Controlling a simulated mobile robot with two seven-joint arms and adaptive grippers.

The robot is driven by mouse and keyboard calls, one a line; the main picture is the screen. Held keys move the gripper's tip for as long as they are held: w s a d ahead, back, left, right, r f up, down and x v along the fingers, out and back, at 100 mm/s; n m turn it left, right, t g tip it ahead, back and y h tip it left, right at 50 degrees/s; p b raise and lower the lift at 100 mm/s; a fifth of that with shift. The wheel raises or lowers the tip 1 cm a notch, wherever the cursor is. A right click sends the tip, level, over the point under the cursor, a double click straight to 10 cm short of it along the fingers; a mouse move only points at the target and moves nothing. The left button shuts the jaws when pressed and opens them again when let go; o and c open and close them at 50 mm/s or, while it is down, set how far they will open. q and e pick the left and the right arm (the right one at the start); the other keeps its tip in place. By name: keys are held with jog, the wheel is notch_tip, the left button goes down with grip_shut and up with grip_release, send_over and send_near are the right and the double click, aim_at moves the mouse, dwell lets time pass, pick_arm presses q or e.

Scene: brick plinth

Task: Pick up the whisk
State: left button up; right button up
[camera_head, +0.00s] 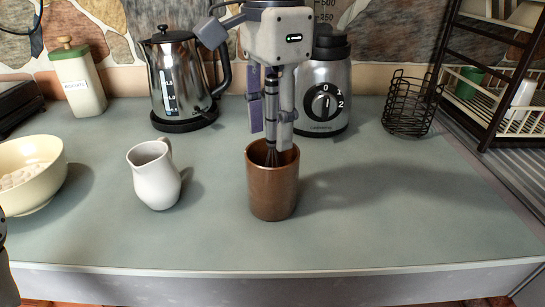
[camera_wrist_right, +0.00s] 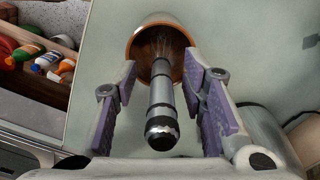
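The whisk (camera_wrist_right: 161,95) has a grey and black handle. It stands upright with its wire end inside a brown cup (camera_head: 272,190) on the counter. In the head view the whisk (camera_head: 271,100) is partly covered by my right gripper (camera_head: 271,128), which points down from above the cup. Its purple-padded fingers are apart, one on each side of the handle. In the right wrist view my right gripper (camera_wrist_right: 161,72) shows gaps between both fingers and the handle, with the cup rim (camera_wrist_right: 135,38) beyond.
A white jug (camera_head: 153,178) and a cream bowl (camera_head: 35,178) stand left of the cup. A kettle (camera_head: 180,85), a blender (camera_head: 325,95) and a wire basket (camera_head: 407,105) stand behind. The counter right of the cup (camera_head: 400,210) is clear.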

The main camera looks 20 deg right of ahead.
jog(key=shift+f, duration=0.55)
grip_shut()
